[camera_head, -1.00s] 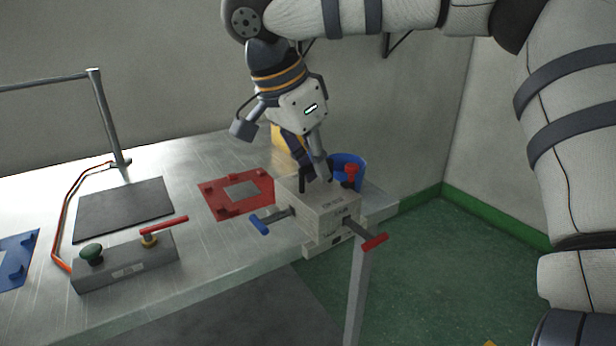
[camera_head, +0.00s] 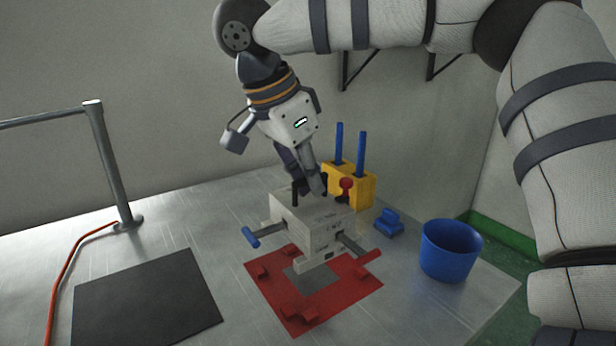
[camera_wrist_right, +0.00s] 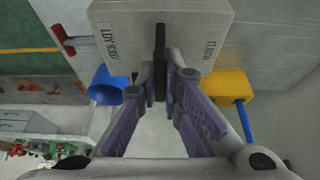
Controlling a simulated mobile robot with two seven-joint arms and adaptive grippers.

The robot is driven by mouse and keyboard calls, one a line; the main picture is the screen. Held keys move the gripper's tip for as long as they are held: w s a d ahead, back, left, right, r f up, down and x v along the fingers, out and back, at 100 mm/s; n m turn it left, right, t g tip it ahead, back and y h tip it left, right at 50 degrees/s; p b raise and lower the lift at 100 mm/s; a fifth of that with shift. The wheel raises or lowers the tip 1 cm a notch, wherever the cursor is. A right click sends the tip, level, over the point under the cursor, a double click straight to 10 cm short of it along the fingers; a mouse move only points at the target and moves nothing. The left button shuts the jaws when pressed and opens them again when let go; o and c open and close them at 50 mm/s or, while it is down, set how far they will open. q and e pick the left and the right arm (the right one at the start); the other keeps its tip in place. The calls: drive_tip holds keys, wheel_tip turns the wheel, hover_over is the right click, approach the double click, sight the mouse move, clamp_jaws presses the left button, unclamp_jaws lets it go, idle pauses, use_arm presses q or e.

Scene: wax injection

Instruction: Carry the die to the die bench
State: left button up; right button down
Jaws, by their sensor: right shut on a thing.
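The die is a pale grey block (camera_head: 310,222) with a blue-tipped rod on its left, a red-tipped rod on its right and a dark handle on top. My right gripper (camera_head: 311,187) is shut on that handle from above. In the right wrist view the die (camera_wrist_right: 190,18) fills the top, with the gripper fingertips (camera_wrist_right: 162,82) around the dark handle. The die appears upright, over the back part of the red plate (camera_head: 358,290) on the metal bench (camera_head: 215,220). I cannot tell whether it touches the plate. My left gripper is not in view.
A yellow block (camera_head: 365,190) with two blue rods stands behind the die. A small blue part (camera_head: 389,222) and a blue cup (camera_head: 450,250) are to the right, near the bench edge. A dark mat (camera_head: 148,298) lies at left, near a metal post (camera_head: 112,165).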

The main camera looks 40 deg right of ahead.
sight(308, 203)
drive_tip(key=shift+s+r, duration=0.2)
drive_tip(key=shift+s, duration=0.05)
drive_tip(key=shift+w+f, duration=0.15)
drive_tip(key=shift+f, duration=2.75)
drive_tip(key=shift+f, duration=1.15)
drive_tip(key=c, duration=1.7)
unclamp_jaws()
drive_tip(key=shift+a, duration=0.1)
drive_tip(key=shift+o, duration=0.2)
drive_tip(key=shift+f, duration=0.1)
drive_tip(key=v, duration=1.2)
